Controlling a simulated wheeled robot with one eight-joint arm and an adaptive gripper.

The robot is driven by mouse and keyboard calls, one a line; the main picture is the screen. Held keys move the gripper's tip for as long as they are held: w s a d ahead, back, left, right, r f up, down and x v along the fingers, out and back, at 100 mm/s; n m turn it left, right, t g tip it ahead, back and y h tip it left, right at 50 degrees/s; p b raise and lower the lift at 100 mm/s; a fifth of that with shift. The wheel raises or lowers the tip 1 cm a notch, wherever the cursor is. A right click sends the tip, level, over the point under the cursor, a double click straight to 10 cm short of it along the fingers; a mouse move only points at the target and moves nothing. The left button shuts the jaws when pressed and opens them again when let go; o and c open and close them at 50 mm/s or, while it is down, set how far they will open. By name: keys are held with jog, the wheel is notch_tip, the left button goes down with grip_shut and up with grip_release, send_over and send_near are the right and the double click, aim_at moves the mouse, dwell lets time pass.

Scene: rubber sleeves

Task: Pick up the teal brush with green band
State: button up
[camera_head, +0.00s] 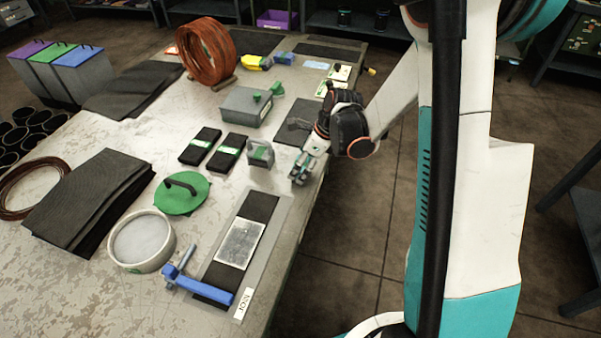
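I cannot clearly make out a teal brush with a green band. My gripper (299,178) points down over the right edge of the grey table (130,285). Its fingers are small and partly merge with what is below them, so I cannot tell their opening or whether anything is between them. Left of it stands a grey handled block with a green label (261,154). Further left lie two dark blocks with green bands, one nearer the handled block (228,152) and one beyond it (200,146).
A dark strip with a metal plate (240,244) and a blue clamp-like tool (199,283) lie in front. A round sieve (141,242), a green lid (182,195) and dark sheets (90,200) are at left. A grey box (246,106) stands behind.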

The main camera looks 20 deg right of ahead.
jog(key=shift+x, duration=1.05)
jog(key=c, duration=1.3)
jog(key=shift+o, duration=0.2)
jog(key=shift+r, duration=0.1)
notch_tip(320, 180, up, 20)
jog(key=p, duration=0.6)
jog(key=shift+p, duration=0.3)
jog(key=shift+o, duration=1.2)
